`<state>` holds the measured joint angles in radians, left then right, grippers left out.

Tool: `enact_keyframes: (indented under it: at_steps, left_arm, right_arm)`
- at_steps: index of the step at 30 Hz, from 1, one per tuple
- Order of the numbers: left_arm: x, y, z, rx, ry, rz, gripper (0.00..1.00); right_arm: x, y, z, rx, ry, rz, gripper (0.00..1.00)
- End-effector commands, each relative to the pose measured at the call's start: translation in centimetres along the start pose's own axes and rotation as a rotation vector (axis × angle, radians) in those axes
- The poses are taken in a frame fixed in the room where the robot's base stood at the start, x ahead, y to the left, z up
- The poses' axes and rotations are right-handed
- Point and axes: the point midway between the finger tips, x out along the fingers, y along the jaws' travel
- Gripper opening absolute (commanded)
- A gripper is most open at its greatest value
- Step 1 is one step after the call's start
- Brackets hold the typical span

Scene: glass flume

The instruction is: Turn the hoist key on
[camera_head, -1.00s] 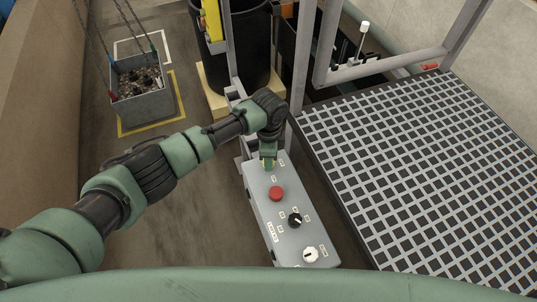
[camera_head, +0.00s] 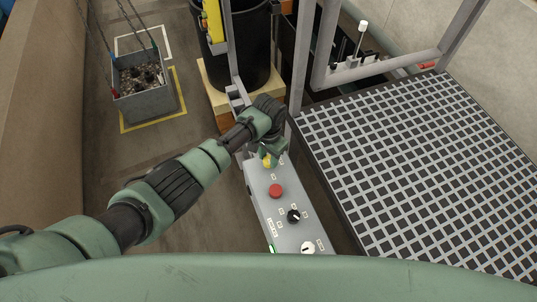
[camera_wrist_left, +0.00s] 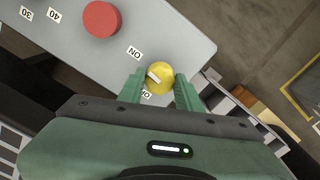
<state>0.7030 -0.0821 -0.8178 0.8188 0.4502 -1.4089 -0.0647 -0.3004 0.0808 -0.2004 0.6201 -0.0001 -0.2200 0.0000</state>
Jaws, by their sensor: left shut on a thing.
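The hoist key looks like a yellow round knob (camera_head: 267,161) at the far end of a grey control panel (camera_head: 262,205). In the left wrist view the yellow knob (camera_wrist_left: 160,78) carries a white mark on its left side. An ON label (camera_wrist_left: 134,53) lies up and left of it, and a partly hidden label (camera_wrist_left: 146,94) lies below left. My left gripper (camera_wrist_left: 160,92) is shut on the knob, one finger on each side. In the head view my left gripper (camera_head: 270,152) partly covers it. My right gripper is not in view.
The panel also bears a red button (camera_head: 275,191), a black knob (camera_head: 294,216) and a white dial (camera_head: 308,247). A grating platform (camera_head: 420,170) lies to the right. Grey posts rise behind the panel. A grey skip (camera_head: 145,103) hangs from chains at far left.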

Motion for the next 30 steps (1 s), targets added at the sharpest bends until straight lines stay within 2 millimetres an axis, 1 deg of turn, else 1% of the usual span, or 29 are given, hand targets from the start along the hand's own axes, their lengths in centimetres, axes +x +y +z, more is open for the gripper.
enact_keyframes:
  at_steps: [1, 9, 25, 26, 27, 28, 30]
  left_arm:
    - [-0.34, -0.03, -0.2, -0.024, 0.005, -0.001, 0.0]
    - [-0.27, -0.06, -0.24, -0.109, 0.006, -0.002, 0.0]
    - [-0.28, -0.09, -0.3, -0.129, 0.008, -0.002, 0.0]
    - [-0.28, -0.09, -0.31, -0.129, 0.008, -0.002, 0.43]
    - [-0.28, -0.1, -0.3, -0.129, 0.008, -0.002, 0.54]
    - [-0.26, -0.09, -0.28, -0.129, 0.008, -0.002, 0.56]
    - [-0.21, -0.07, -0.22, -0.129, 0.006, -0.001, 0.56]
  right_arm:
    - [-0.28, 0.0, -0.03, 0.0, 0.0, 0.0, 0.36]
    - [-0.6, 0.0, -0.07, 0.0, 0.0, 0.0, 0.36]
    - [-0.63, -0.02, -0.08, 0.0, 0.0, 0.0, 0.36]
    - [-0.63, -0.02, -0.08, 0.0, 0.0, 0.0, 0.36]
    - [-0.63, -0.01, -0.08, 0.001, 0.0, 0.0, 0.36]
    - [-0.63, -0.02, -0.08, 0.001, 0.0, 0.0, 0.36]
    - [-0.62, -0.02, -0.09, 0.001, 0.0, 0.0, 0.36]
